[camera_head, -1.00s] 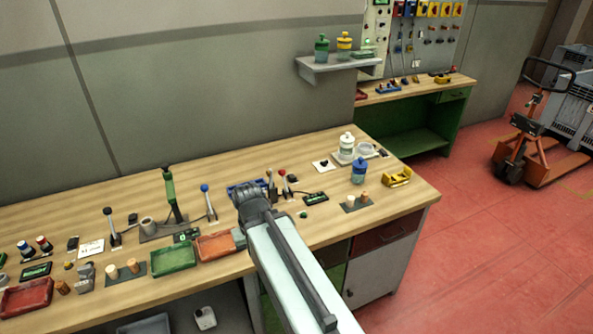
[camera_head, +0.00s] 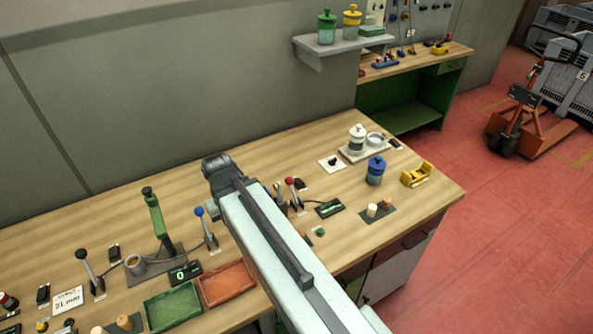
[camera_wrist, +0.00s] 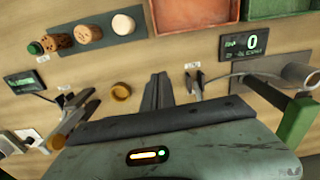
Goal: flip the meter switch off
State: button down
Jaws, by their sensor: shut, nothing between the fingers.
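A black meter (camera_head: 184,272) with a green "0" lies behind the two trays; it also shows in the wrist view (camera_wrist: 245,43). A second small black meter (camera_head: 329,208) lies to the right of my arm, and a similar display shows at the left of the wrist view (camera_wrist: 24,82). A black switch (camera_head: 333,161) sits on a white plate near the back; another black switch (camera_head: 115,252) is at left. I cannot tell which belongs to a meter. My gripper (camera_head: 218,168) is shut and empty above the bench; its fingers show in the wrist view (camera_wrist: 158,90).
A blue-knobbed lever (camera_head: 200,212) and a green upright press (camera_head: 155,215) stand left of my gripper. A red-knobbed lever (camera_head: 291,183) stands right of my arm. Green (camera_head: 172,306) and orange (camera_head: 227,284) trays lie in front. The back middle of the bench is clear.

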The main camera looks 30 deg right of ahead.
jog(key=w+d+r+p, duration=0.2)
jog(key=w+d, duration=0.1)
jog(key=d, duration=0.8)
jog(key=w+d+r+t+p, duration=0.1)
jog(key=w+d+r+p, duration=0.1)
jog(key=d, duration=0.8)
jog(key=w+d+r+t+p, duration=0.1)
jog(key=w+d+r+p, duration=0.1)
jog(key=w+d, duration=0.4)
jog(key=d+r, duration=0.1)
jog(key=d, duration=0.4)
jog(key=shift+d+r+m+p, duration=0.15)
jog(key=shift+d+m+p, duration=0.15)
jog(key=shift+d+p, duration=0.05)
jog(key=shift+w, duration=0.1)
